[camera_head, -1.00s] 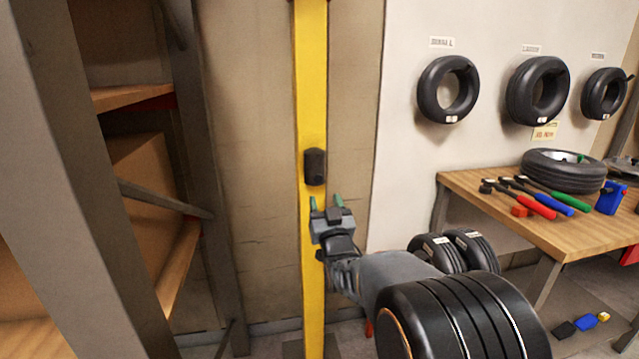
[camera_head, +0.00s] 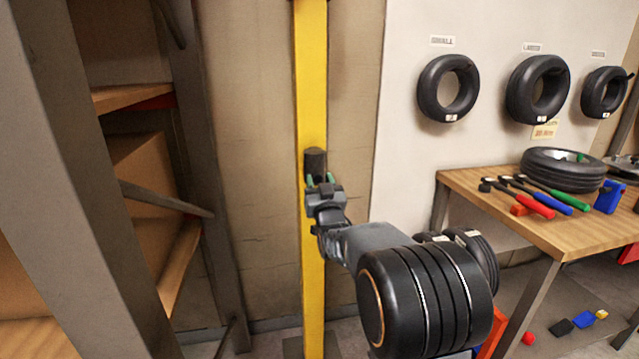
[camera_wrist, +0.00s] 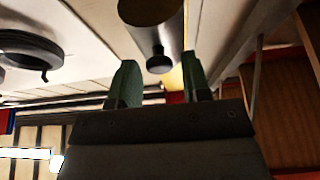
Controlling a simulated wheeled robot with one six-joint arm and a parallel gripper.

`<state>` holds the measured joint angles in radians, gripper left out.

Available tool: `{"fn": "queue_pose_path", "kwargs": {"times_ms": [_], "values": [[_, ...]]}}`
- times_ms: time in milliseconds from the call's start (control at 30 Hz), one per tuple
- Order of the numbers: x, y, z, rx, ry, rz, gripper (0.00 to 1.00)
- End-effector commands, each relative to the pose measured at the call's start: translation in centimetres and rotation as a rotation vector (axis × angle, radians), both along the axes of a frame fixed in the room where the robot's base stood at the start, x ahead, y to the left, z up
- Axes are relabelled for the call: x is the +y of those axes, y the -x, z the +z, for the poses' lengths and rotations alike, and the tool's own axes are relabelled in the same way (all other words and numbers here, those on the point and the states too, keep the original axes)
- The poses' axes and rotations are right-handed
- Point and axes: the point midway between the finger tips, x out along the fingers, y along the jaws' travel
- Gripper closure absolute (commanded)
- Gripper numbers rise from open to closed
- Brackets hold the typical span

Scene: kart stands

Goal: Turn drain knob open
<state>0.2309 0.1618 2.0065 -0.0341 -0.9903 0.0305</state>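A dark cylindrical fitting (camera_head: 315,161) is mounted on the yellow post (camera_head: 313,90) in the head view. In the wrist view the fitting (camera_wrist: 152,14) is a grey cylinder with a small black knob (camera_wrist: 159,60) at its near end. I take this to be the drain knob; the head view does not show it clearly. My gripper (camera_head: 320,181) is just below the fitting, with its green fingertips at the fitting's lower end. In the wrist view my gripper (camera_wrist: 160,80) is open and empty. The knob appears centred between the fingertips and slightly beyond them, with no contact visible.
A dark metal shelf frame (camera_head: 205,180) stands at the left. A wooden workbench (camera_head: 560,229) with tools and a tyre stands at the right. Tyres (camera_head: 448,88) hang on the white wall panel behind. The bare wall flanks the post.

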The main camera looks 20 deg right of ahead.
Motion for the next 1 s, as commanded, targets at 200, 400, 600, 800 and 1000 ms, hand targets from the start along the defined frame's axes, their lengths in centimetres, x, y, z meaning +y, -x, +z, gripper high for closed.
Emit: {"fn": "queue_pose_path", "kwargs": {"times_ms": [200,400,600,800,1000], "values": [[0.0,0.01,0.01,0.0,0.0,0.0,0.78],[0.0,0.02,0.0,0.0,0.0,0.0,0.96],[-0.02,0.03,-0.13,0.002,0.017,-0.001,0.96],[-0.11,0.07,-0.34,0.018,0.107,-0.002,0.96],[-0.19,0.08,-0.45,0.05,0.271,-0.003,0.96]]}}
